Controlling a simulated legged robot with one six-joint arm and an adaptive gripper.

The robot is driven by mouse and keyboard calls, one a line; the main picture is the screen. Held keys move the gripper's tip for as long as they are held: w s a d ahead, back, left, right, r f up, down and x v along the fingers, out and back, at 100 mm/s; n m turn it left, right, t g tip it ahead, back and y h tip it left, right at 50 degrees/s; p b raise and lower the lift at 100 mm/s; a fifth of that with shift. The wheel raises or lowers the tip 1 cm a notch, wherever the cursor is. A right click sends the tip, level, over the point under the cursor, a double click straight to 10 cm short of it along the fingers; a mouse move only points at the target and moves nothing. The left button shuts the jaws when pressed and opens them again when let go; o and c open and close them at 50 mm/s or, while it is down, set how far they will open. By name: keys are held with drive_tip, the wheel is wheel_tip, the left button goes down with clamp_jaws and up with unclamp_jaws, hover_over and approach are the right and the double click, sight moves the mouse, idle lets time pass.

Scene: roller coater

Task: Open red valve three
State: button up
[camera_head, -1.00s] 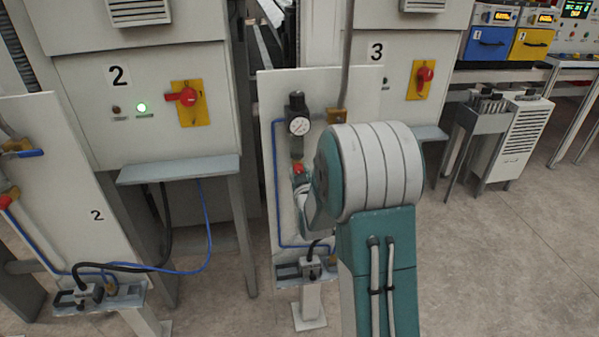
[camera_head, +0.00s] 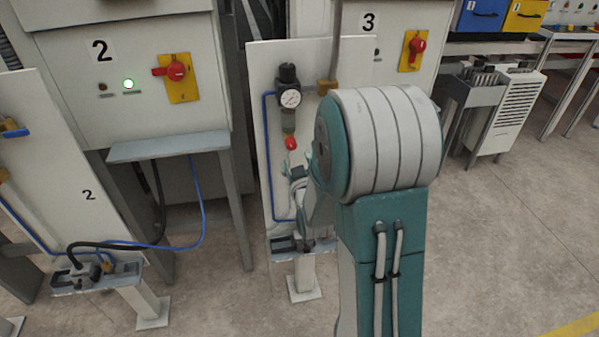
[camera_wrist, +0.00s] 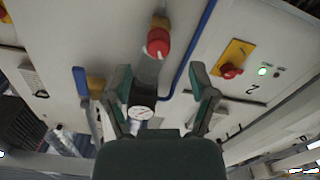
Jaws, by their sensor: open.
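A red valve knob (camera_head: 290,143) sits below the round pressure gauge (camera_head: 290,98) on the white panel (camera_head: 262,70) in front of cabinet 3. In the wrist view, which is upside down, the red knob (camera_wrist: 158,41) is at the top and the gauge (camera_wrist: 141,112) shows between the fingers. My gripper (camera_wrist: 161,76) is open and empty, its two teal fingers spread apart. The knob lies beyond the fingertips, not between them. In the head view my gripper (camera_head: 297,172) is just below the knob, partly hidden by my arm. Whether it touches the panel cannot be told.
A blue-handled brass valve (camera_wrist: 83,82) is beside one finger in the wrist view. A blue hose (camera_head: 267,150) runs along the panel edge. Cabinet 3 carries a red switch (camera_head: 417,47); cabinet 2 (camera_head: 70,60) stands left. The floor (camera_head: 490,240) at right is clear.

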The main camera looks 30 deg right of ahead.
sight(292, 147)
drive_tip(key=v, duration=0.5)
drive_tip(key=w+d+m, duration=0.1)
drive_tip(key=w, duration=0.2)
drive_tip(key=w+d+m, duration=0.1)
drive_tip(key=w+m, duration=0.1)
drive_tip(key=w, duration=0.2)
drive_tip(key=w+d+m, duration=0.1)
drive_tip(key=w+m, duration=0.1)
drive_tip(key=w, duration=0.2)
drive_tip(key=shift+w+d+r, duration=0.1)
drive_tip(key=shift+d+r, duration=0.05)
drive_tip(key=shift+r, duration=0.1)
idle(0.3)
clamp_jaws()
